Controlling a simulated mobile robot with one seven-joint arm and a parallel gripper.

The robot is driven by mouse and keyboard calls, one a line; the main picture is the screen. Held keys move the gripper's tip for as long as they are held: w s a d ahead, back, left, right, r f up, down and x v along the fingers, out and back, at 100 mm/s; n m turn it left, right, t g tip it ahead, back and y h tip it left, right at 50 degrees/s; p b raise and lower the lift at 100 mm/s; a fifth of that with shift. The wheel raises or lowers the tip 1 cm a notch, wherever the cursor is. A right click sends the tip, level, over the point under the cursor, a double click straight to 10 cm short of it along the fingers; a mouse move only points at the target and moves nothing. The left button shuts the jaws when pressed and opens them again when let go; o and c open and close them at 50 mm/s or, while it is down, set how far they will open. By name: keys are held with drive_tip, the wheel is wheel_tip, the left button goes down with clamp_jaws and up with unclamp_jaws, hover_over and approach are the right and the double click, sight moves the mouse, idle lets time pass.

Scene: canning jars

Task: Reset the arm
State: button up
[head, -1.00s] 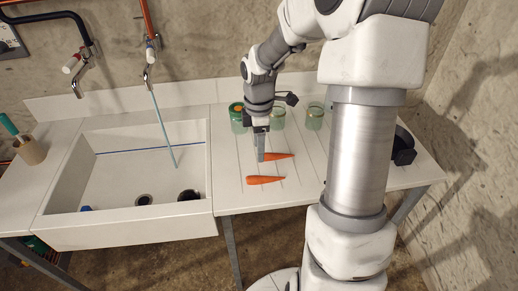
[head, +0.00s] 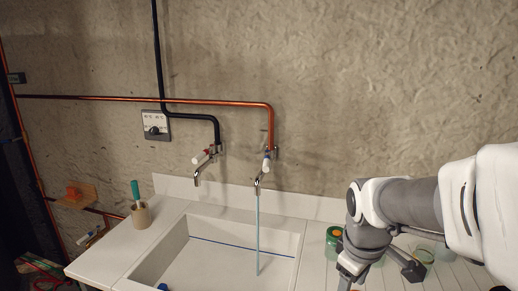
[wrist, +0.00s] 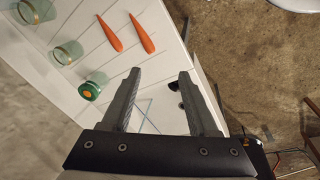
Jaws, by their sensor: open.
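My gripper (wrist: 159,73) is open in the wrist view, with nothing between its two fingers. Two carrots (wrist: 109,33) (wrist: 141,33) lie on the white counter beyond the fingertips, apart from them. In the head view my arm comes in from the right, and its wrist is low in the picture beside the jars; the fingers are mostly cut off by the bottom edge.
The sink (head: 240,222) is to the left, with a thin blue stream (head: 258,235) under a tap.

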drive_tip(key=s+a+r+m+t+y, duration=0.1)
drive_tip(key=s+a+r+m+t, duration=0.2)
drive_tip(key=s+r+m, duration=0.4)
drive_tip(key=s+a, duration=0.1)
drive_tip(key=s, duration=0.2)
drive_tip(key=shift+s+a+r+m+p, duration=0.2)
drive_tip(key=shift+a+m+p, duration=0.1)
drive_tip(key=shift+a+p, duration=0.1)
